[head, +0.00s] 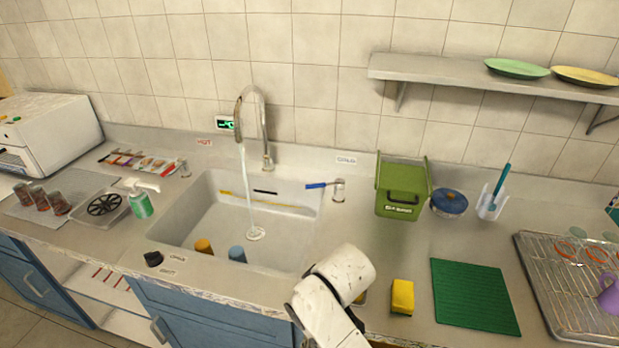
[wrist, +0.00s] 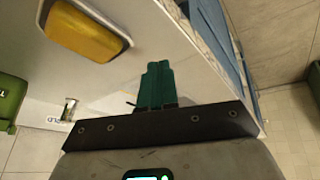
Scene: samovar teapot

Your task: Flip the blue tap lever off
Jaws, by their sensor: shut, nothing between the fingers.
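The blue tap lever (head: 318,185) points left from a short silver tap base (head: 338,190) at the sink's right rim, below the COLD label (head: 346,160). Water (head: 247,190) runs from the tall silver spout (head: 262,110) into the sink. My white arm (head: 345,272) is in front of the sink's right front corner, apart from the lever; its fingers are not visible there. In the wrist view my gripper (wrist: 155,82) has its green fingers together and empty. The silver tap base (wrist: 69,108) shows left of the fingers; the lever cannot be made out there.
A green bin (head: 402,188) stands right of the tap. A yellow sponge (head: 402,297) and green mat (head: 474,296) lie at the front right. An orange cup (head: 204,246) and blue cup (head: 237,254) are in the sink (head: 190,215). A shelf (head: 440,69) hangs above.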

